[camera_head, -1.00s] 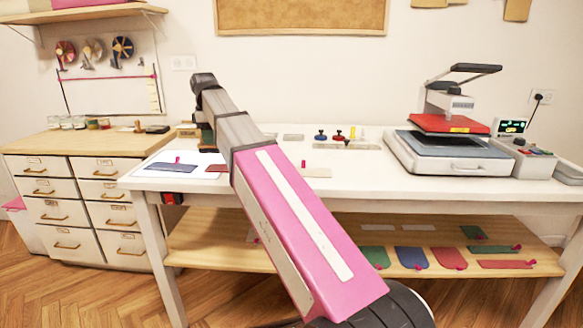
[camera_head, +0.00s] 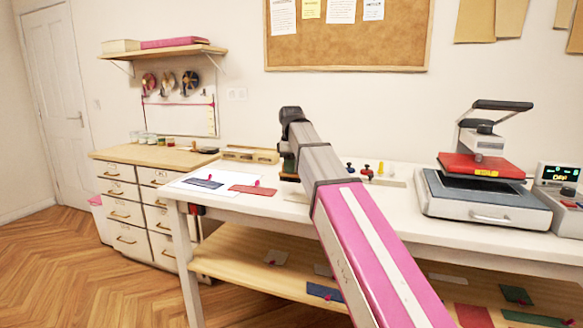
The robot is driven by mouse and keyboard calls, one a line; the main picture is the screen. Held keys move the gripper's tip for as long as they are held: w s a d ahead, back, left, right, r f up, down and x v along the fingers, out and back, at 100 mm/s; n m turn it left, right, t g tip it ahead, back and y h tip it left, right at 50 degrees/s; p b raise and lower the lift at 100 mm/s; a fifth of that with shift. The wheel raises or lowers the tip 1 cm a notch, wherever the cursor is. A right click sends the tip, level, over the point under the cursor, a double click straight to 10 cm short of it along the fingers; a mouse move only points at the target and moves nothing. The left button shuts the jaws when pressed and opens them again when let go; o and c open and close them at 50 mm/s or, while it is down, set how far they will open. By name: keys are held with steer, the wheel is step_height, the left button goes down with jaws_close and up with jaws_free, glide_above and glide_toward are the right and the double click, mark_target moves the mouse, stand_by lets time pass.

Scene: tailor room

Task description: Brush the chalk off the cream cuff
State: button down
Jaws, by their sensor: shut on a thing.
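My gripper (camera_head: 288,160) is above the left part of the white worktable, at the end of my raised arm. It looks small and dark and is partly hidden by my own wrist. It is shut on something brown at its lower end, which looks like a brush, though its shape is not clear. The cream cuff cannot be made out now; my arm covers the tabletop where a cream piece showed earlier. A navy piece (camera_head: 203,182) and a rust-red piece (camera_head: 253,190), each with a pink-headed marker, lie flat to the left of my gripper. Chalk cannot be made out.
The white worktable (camera_head: 410,219) has a heat press (camera_head: 486,195) at right. Small knobbed tools (camera_head: 367,169) stand behind my arm. A wooden tray (camera_head: 250,155) sits at the back left. A lower shelf (camera_head: 228,262) holds several coloured pieces. A drawer cabinet (camera_head: 128,200) stands left, with open floor before it.

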mark_target(298, 182)
steer(key=shift+s+d+f, duration=0.15)
steer(key=shift+d, duration=0.25)
steer(key=shift+f, duration=3)
steer(key=shift+f, duration=0.4)
steer(key=shift+s+d, duration=0.3)
steer(key=shift+d, duration=0.35)
steer(key=shift+d, duration=0.1)
steer(key=shift+s+d, duration=0.3)
steer(key=shift+d, duration=0.35)
steer(key=shift+s+d, duration=0.35)
steer(key=shift+d, duration=0.4)
